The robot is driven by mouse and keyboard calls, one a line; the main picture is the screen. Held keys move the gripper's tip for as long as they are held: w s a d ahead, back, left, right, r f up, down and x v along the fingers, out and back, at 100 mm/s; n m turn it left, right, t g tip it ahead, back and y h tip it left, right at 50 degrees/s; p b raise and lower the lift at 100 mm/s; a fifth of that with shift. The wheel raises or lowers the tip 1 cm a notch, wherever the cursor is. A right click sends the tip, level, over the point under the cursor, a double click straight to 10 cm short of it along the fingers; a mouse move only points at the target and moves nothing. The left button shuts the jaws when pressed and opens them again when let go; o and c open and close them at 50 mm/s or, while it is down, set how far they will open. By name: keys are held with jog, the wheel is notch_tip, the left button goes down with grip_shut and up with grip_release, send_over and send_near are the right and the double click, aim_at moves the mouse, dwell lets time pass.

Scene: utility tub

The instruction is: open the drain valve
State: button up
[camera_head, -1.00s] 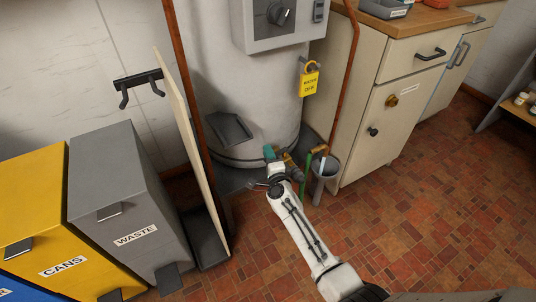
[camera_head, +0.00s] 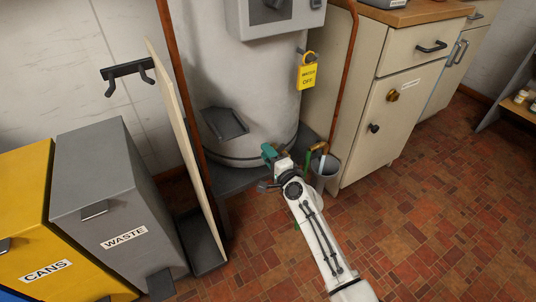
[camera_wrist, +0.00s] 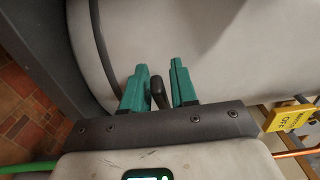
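The tall grey-white tank (camera_head: 250,85) stands against the wall, and its curved side fills the upper part of the wrist view (camera_wrist: 220,45). My gripper (camera_head: 268,152) is low at the front of the tank, with teal fingers. In the wrist view my gripper (camera_wrist: 160,85) has its fingers apart, one on each side of a small dark lever-like piece (camera_wrist: 158,96), which looks like the valve handle. Whether either finger touches it I cannot tell. The valve body is hidden behind my gripper in the head view. A brass pipe piece (camera_head: 319,146) shows just to the right.
A grey bucket (camera_head: 326,173) stands right of my gripper. A green hose (camera_head: 307,160) hangs beside it. A yellow tag (camera_head: 307,72) hangs on the tank. A leaning board (camera_head: 185,150) and waste bin (camera_head: 120,205) are left, a cabinet (camera_head: 385,110) right. The tiled floor in front is clear.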

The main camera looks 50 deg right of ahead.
jog(key=shift+o, duration=0.6)
jog(key=v, duration=1)
jog(key=shift+s, duration=0.4)
jog(key=shift+a, duration=0.15)
